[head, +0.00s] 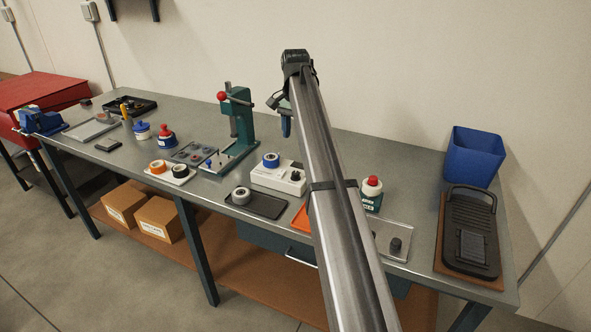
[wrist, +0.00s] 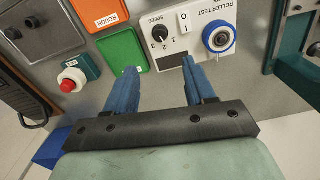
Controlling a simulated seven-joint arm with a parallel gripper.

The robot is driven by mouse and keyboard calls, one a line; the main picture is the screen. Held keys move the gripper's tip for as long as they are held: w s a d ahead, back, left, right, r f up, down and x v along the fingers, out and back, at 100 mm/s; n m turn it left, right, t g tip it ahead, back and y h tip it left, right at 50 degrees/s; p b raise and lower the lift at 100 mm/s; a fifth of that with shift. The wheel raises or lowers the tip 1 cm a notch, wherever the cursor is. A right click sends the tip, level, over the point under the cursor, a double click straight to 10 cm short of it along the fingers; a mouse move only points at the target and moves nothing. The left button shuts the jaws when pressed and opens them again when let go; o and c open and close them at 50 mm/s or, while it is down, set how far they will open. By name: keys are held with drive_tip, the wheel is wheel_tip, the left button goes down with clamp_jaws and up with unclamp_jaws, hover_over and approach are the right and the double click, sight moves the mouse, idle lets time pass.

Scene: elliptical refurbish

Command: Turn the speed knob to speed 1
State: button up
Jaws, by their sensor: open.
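The white roller tester box (head: 265,183) stands mid-bench in the head view. In the wrist view its panel (wrist: 200,50) shows at the top. The black speed knob (wrist: 160,33) sits on this panel, with printed numbers beside it; it also shows in the head view (head: 296,176). I cannot tell surely which number its pointer faces. My gripper (wrist: 159,66) is open and empty, its two blue fingers apart. In the wrist view the knob lies beyond the fingertips, roughly between their lines. In the head view my gripper (head: 286,126) hangs above the bench behind the box.
A rocker switch (wrist: 185,22) and a blue-ringed roller (wrist: 219,37) share the panel. A green press (head: 238,125) stands left of the tester in the head view.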

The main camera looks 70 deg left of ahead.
sight(295, 173)
wheel_tip(295, 173, down, 13)
drive_tip(key=shift+f, duration=0.2)
idle(0.4)
clamp_jaws()
idle(0.5)
